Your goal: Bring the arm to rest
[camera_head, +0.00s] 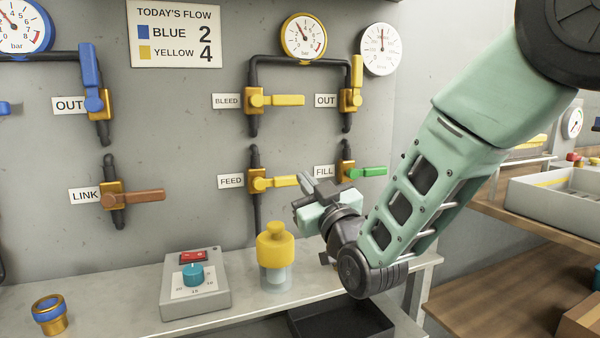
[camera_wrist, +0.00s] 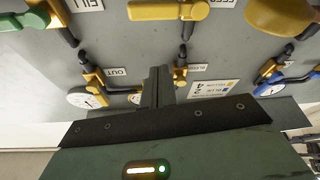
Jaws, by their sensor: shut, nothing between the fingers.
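My gripper (camera_head: 326,186) is at the end of my green arm, in front of the wall panel. It is shut and empty. In the head view it is just left of the green FILL handle (camera_head: 373,171) and right of the yellow FEED handle (camera_head: 284,181); whether it touches either I cannot tell. In the wrist view my shut fingers (camera_wrist: 158,88) point towards the panel, with valves around them and nothing between them. My arm reaches down from the upper right of the head view, bent at its lower joint.
A yellow-capped bottle (camera_head: 276,250), a control box (camera_head: 195,285) with a teal knob and a brass-and-blue fitting (camera_head: 50,315) stand on the bench. The BLEED handle (camera_head: 288,100) points right; the yellow OUT handle (camera_head: 357,72) points up. A grey tray (camera_head: 560,200) is on the right-hand bench.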

